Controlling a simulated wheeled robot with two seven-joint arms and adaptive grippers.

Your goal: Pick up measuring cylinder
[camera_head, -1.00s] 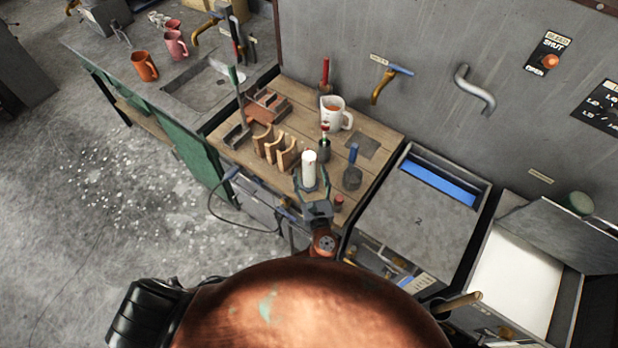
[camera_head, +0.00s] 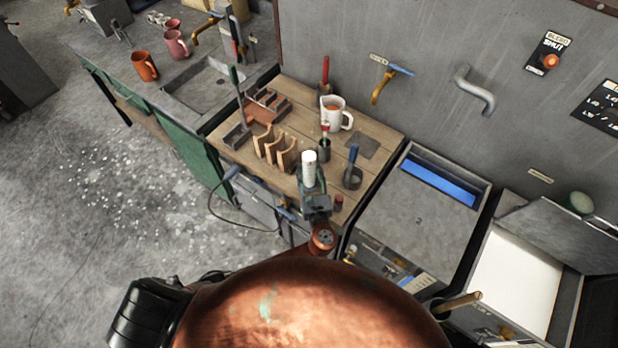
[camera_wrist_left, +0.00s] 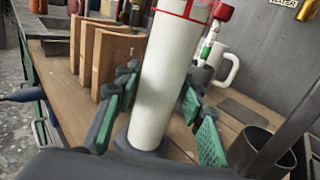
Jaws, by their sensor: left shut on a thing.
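The measuring cylinder (camera_head: 309,167) is a white upright tube near the front edge of the wooden worktop. In the left wrist view the cylinder (camera_wrist_left: 168,80) shows red markings near its top and a grey-blue base. My left gripper (camera_head: 311,182) is shut on it, with green-padded fingers on both sides of the tube in the left wrist view (camera_wrist_left: 162,95). The cylinder leans slightly in that view. I cannot tell whether its base touches the wood. My right gripper is not in view.
Wooden rack slats (camera_head: 275,147) stand close left of the cylinder. A dark holder with a red-topped item (camera_head: 324,145), a white mug (camera_head: 335,114) and a dark cup with a blue-handled tool (camera_head: 352,175) stand behind and right. A grey box top (camera_head: 415,215) is further right.

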